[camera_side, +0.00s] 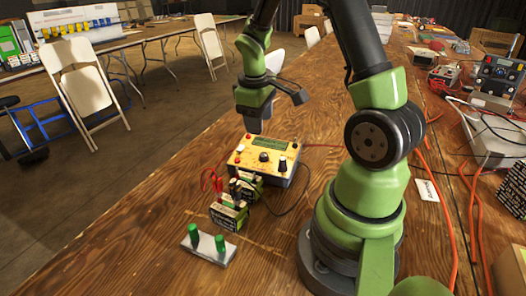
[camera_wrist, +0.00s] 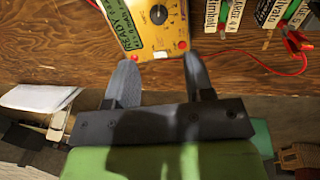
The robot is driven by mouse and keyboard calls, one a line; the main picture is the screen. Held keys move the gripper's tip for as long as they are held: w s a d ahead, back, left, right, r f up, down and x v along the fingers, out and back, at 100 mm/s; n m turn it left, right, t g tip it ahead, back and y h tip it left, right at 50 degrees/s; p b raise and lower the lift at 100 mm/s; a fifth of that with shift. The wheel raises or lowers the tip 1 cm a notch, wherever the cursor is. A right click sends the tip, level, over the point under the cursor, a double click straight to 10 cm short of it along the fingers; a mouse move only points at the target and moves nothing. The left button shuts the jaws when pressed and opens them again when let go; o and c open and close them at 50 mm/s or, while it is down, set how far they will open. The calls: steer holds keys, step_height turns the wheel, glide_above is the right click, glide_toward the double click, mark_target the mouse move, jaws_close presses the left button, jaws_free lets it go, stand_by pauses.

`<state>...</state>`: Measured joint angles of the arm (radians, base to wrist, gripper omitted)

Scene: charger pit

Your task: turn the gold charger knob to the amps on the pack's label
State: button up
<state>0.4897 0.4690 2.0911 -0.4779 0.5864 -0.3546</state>
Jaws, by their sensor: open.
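The gold charger (camera_side: 268,148) sits on the wooden table, with a green screen on its top. It also shows in the wrist view (camera_wrist: 150,38), where the screen starts with "READY". Its round dark knob (camera_wrist: 158,14) is near the top edge of that view, and the same knob shows in the side view (camera_side: 264,157). I cannot read its setting. Battery packs (camera_side: 228,213) stand in front of the charger; one label (camera_wrist: 232,14) seems to read "CHARGE 4 A", partly cut off. My gripper (camera_wrist: 160,70) is open and empty, above the charger's far edge, apart from the knob.
Red and black leads (camera_side: 212,181) run by the packs. A metal plate with two green posts (camera_side: 208,246) lies nearer the camera. Orange cables and electronic gear (camera_side: 495,75) lie to the right. The table left of the charger is mostly clear.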

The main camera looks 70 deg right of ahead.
mark_target(263, 154)
steer(key=f, duration=0.3)
steer(key=d+f, duration=0.1)
steer(key=f, duration=0.3)
steer(key=d+f, duration=0.1)
steer(key=f, duration=0.2)
steer(key=shift+f, duration=0.15)
jaws_close()
